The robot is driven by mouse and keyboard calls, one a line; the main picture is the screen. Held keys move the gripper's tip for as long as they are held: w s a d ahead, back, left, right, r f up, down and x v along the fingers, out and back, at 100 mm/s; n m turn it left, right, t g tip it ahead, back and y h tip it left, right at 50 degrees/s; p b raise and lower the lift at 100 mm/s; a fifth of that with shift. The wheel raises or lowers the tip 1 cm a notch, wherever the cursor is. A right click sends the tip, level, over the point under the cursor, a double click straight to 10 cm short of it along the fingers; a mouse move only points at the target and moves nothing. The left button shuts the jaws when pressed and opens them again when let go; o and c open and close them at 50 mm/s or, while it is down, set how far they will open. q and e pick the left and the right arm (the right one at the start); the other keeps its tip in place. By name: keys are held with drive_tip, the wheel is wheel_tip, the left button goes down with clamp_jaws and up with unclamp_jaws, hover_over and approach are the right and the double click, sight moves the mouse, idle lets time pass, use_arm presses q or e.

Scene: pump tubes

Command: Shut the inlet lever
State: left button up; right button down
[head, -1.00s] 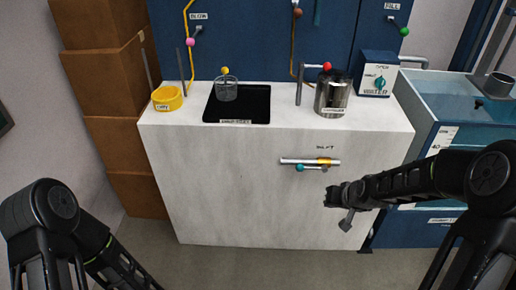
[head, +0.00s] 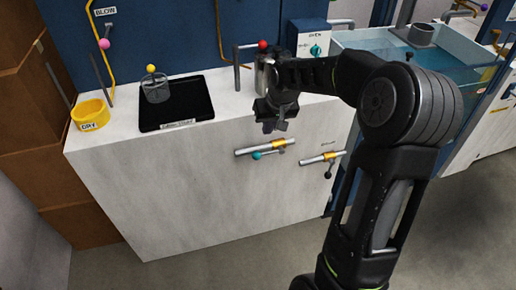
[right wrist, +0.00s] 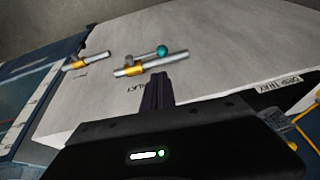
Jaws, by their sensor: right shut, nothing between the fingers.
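The inlet lever is a short arm with a teal ball (head: 257,156) on the white cabinet front. It lies along, roughly parallel to, its silver pipe (head: 246,151) with a yellow collar. In the right wrist view the teal ball (right wrist: 162,51) and yellow collar (right wrist: 134,71) show just beyond the fingers, beside a partly covered label. My right gripper (head: 275,125) is shut and empty, pointing down in front of the cabinet just above the inlet pipe. In the right wrist view its fingertips (right wrist: 157,78) appear close to the pipe; contact cannot be told. My left gripper is out of view.
A second pipe (head: 311,161) with a dark-ball lever (head: 328,175) hanging down is to the right. On the countertop are a yellow cup (head: 91,114), a black tray (head: 192,104) and a metal canister (head: 261,76), partly behind my right gripper. A water tank (head: 430,66) stands at right.

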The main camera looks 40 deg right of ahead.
sight(258, 153)
drive_tip(key=x, duration=0.9)
drive_tip(key=p+x, duration=0.1)
drive_tip(key=x, duration=0.4)
drive_tip(key=shift+s+a, duration=0.2)
drive_tip(key=shift+a, duration=0.2)
drive_tip(key=shift+f, duration=0.15)
